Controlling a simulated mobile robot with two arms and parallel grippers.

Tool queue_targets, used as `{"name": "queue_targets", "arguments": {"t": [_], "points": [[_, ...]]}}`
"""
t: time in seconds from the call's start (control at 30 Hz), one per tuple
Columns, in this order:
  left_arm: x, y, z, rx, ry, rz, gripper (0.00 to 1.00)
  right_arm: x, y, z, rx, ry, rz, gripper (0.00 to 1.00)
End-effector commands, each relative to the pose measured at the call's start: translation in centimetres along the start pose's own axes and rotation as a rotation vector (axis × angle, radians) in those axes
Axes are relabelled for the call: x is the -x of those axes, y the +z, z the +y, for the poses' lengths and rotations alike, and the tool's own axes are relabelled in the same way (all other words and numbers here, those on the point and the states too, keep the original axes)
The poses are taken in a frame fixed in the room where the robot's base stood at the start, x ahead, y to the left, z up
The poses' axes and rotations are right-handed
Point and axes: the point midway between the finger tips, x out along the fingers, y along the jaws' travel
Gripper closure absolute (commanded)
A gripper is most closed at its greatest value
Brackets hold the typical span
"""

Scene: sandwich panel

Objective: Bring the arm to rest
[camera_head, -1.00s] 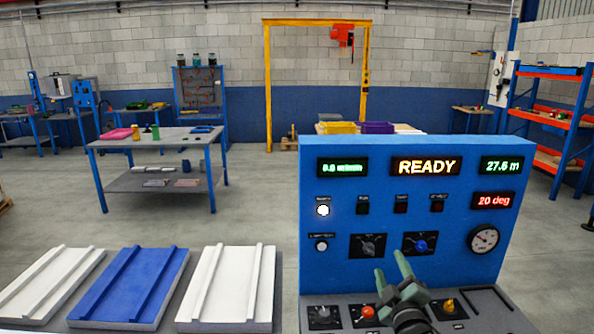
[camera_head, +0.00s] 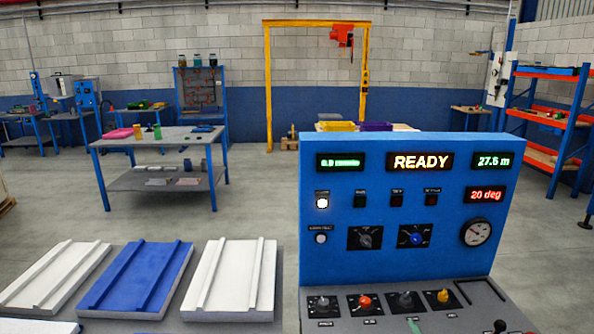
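The blue control panel (camera_head: 335,225) stands at the right, above a grey desk part. Its displays read READY (camera_head: 420,162), 27.6 m and 20 deg; the left green one is too small to read surely. One white button (camera_head: 322,202) is lit. A dark knob (camera_head: 365,237) and a blue knob (camera_head: 416,238) sit on the upright face. On the desk are several small knobs, among them a red one (camera_head: 365,301) and a yellow one (camera_head: 443,296). My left gripper is out of view.
Two white panels (camera_head: 50,277) (camera_head: 231,280) and a blue panel (camera_head: 134,280) lie at the lower left. A work table (camera_head: 160,137), a yellow gantry (camera_head: 268,90) and blue-orange shelving (camera_head: 566,115) stand further back. The floor between is clear.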

Motion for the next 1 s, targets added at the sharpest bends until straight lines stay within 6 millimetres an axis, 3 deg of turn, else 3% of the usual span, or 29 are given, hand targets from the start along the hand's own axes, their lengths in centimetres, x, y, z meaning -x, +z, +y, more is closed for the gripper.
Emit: {"name": "queue_targets", "arguments": {"t": [0.2,0.3,0.6,0.87,1.0], "points": [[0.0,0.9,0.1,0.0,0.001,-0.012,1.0,8.2,8.0,-5.7,-0.181,-0.18,-0.28,0.46],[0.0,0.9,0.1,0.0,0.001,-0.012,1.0,12.2,10.6,-7.7,-0.248,-0.253,-0.399,0.46],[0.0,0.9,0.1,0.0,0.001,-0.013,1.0,21.2,14.6,-11.1,-0.354,-0.391,-0.638,0.46],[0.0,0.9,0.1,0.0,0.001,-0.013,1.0,27.6,16.2,-12.6,-0.406,-0.475,-0.792,0.46],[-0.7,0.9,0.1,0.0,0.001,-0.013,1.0,25.6,18.6,-14.8,-0.403,-0.48,-0.807,0.46]]}}
